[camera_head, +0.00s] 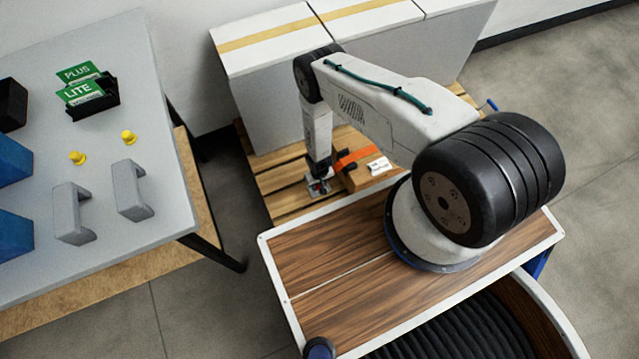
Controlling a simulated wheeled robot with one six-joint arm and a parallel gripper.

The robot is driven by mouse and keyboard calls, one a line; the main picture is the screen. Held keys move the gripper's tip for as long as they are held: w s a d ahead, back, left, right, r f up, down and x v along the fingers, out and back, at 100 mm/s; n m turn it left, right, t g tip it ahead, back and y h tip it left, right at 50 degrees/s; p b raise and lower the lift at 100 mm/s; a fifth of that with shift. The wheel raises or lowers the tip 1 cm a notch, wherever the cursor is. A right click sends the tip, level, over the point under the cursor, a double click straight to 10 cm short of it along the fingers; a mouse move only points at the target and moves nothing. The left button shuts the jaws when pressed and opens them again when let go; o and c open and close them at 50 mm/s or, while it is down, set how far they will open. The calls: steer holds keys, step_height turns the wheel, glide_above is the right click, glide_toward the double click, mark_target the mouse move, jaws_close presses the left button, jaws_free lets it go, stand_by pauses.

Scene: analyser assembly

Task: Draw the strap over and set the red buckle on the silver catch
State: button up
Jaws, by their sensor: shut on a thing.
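My gripper (318,185) points down at the left side of a small brown box (352,183) on the wooden pallet. It is shut on the red buckle, of which only a little reddish colour shows between the fingers. An orange strap (356,157) lies across the top of the brown box, just right of my gripper. I cannot make out the silver catch; it is too small or hidden by the gripper.
Large white cartons (275,50) with yellow tape stand on the pallet (290,205) behind my arm. A grey table (105,260) at the left holds grey handles, yellow knobs, blue bins and green PLUS and LITE cards. Grey floor lies open at the right.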

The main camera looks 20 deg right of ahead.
steer(key=shift+f, duration=0.4)
stand_by(0.4)
steer(key=o, duration=1.1)
steer(key=shift+r, duration=0.15)
steer(key=shift+r, duration=3.4)
